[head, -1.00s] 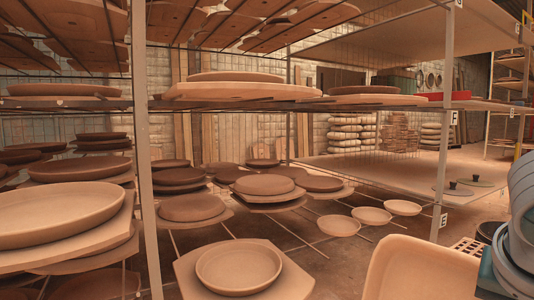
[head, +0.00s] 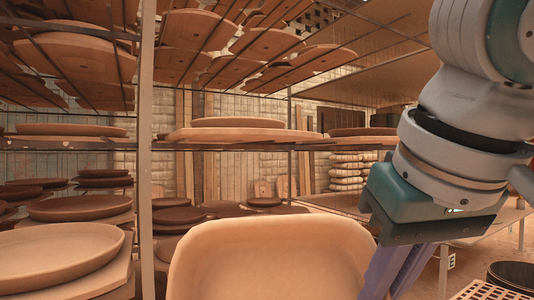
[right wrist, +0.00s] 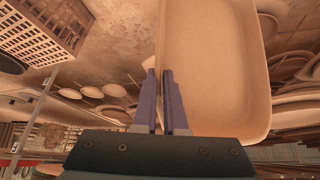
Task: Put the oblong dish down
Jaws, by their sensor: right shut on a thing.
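The oblong dish (head: 265,258) is a large, deep, pale clay-coloured dish with rounded corners. It fills the lower middle of the head view, in front of the racks, and its lower part is cut off. My right gripper (head: 392,272) has its purple fingers at the dish's right side. In the right wrist view the dish (right wrist: 215,70) extends up and right from the gripper (right wrist: 160,75), whose fingers are shut on its rim. The dish is held in the air. My left gripper is not in view.
A rack post (head: 146,150) stands left of the dish. Round plates on boards (head: 70,208) crowd the left shelf. Another shelf (head: 240,136) with plates crosses behind, above the dish. A slatted crate (head: 488,290) and a dark round tub (head: 514,275) are at lower right.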

